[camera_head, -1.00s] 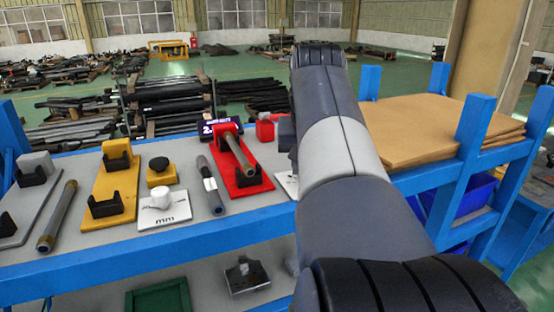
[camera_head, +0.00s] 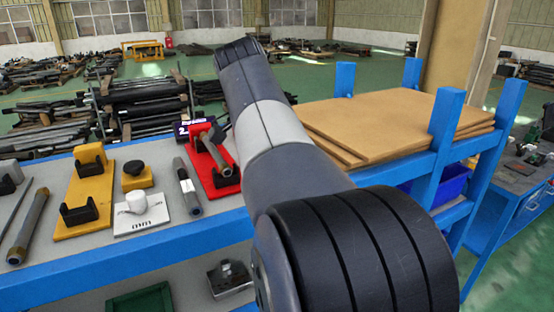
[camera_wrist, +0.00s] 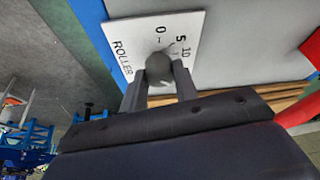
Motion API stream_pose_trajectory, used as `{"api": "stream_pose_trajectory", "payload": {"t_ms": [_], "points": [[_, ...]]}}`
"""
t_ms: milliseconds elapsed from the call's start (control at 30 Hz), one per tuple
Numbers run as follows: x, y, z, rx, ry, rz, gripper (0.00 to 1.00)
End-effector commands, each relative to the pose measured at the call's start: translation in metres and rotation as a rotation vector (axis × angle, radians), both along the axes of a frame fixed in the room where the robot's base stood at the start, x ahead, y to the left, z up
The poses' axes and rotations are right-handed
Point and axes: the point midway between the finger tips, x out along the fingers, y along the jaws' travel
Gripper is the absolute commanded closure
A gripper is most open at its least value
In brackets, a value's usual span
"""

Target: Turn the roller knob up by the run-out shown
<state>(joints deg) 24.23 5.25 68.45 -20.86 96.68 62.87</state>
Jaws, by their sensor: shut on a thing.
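The roller knob (camera_wrist: 159,69) is a rounded grey knob on a white plate (camera_wrist: 125,33) marked ROLLER with 0, 5 and 10 in the wrist view. My gripper (camera_wrist: 160,74) is shut on this knob, one finger on each side. The fingers and knob partly cover the scale, and I cannot read the setting. In the head view my arm hides the gripper and this plate. A dark run-out display (camera_head: 193,128) shows a 2; the rest of its reading is hidden or too small. A red stand (camera_head: 225,185) in front of it holds a shaft (camera_head: 212,155).
A white plate with a white knob (camera_head: 137,202), a yellow stand (camera_head: 68,228), a yellow block with black knob (camera_head: 136,177) and a dark marked tube (camera_head: 187,187) stand on the bench. Brown boards (camera_head: 385,125) lie to the right, among blue posts (camera_head: 442,130).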

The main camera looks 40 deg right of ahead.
Motion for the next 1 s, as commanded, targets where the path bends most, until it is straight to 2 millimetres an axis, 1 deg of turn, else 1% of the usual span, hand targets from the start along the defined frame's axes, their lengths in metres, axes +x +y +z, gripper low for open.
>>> {"api": "stream_pose_trajectory", "payload": {"t_ms": [200,500,800,1000], "points": [[0.0021,-0.0002,-0.0006,0.001,0.001,-0.205,0.94],[0.0032,-0.0009,-0.0006,0.001,0.001,-0.455,0.94],[0.0036,-0.0013,-0.0004,0.002,0.0,-0.61,0.94],[0.0039,-0.0014,-0.0006,0.002,0.0,-0.654,0.94]]}}
